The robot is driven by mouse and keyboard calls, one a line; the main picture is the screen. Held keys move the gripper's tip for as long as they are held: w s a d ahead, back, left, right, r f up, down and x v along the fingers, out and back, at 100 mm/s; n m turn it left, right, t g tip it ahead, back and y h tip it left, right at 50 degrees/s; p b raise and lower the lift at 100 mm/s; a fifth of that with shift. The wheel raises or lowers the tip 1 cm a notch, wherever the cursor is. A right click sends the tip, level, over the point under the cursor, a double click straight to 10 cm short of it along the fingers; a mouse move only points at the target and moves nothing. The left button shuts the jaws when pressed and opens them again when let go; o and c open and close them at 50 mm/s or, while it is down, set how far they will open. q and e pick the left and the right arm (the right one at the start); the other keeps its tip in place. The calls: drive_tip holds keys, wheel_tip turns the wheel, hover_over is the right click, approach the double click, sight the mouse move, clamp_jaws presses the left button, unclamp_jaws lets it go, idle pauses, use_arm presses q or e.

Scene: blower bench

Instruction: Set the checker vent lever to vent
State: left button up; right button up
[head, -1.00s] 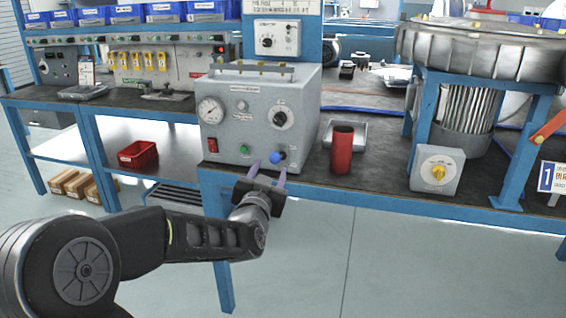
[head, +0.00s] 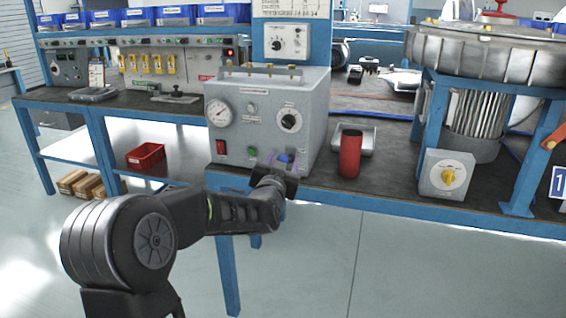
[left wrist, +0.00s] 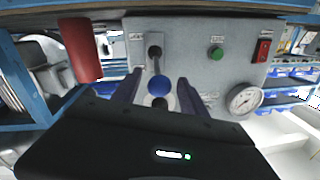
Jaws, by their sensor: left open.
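The checker (head: 240,112) is a grey box on the bench with a round gauge (head: 220,113), a black knob (head: 291,120), a red switch (head: 221,147) and a green button (head: 252,152). Its vent lever has a blue ball (head: 284,158) low on the front at right. In the left wrist view, the lever's blue ball (left wrist: 158,86) lies between the fingers, and its metal stem runs to a dark slot. My left gripper (head: 281,161) is open, one finger on each side of the ball. Contact cannot be told. My right gripper is in neither view.
A red cylinder (head: 349,154) stands right of the checker, with a metal tray (head: 368,139) behind it. A grey box with a yellow knob (head: 447,176) is farther right, beside a large blower (head: 485,55). A red bin (head: 146,156) sits on the lower shelf.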

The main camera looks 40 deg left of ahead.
use_arm(q)
drive_tip(key=shift+c, duration=0.3)
clamp_jaws()
idle(0.3)
idle(0.8)
